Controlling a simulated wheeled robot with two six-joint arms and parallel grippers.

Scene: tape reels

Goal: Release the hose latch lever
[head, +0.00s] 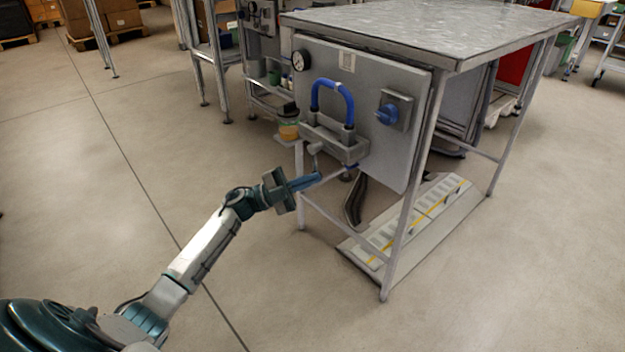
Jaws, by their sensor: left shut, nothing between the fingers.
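A grey panel (376,145) hangs on the side of a metal table. A blue hose (332,84) loops up from a grey block (335,145) on it. A small light grey part (315,148) at the block's lower left looks like the latch lever, but it is too small to be sure. My left gripper (319,177) is shut and empty, its blue fingers pointing right, just below that part. I cannot tell whether they touch it. My right gripper is not in view.
A round gauge (300,60) and a blue knob (388,113) sit on the panel. A jar (288,124) stands at its left. The table's legs (408,220) and a ramp-like plate (420,215) are below. The floor at left is clear.

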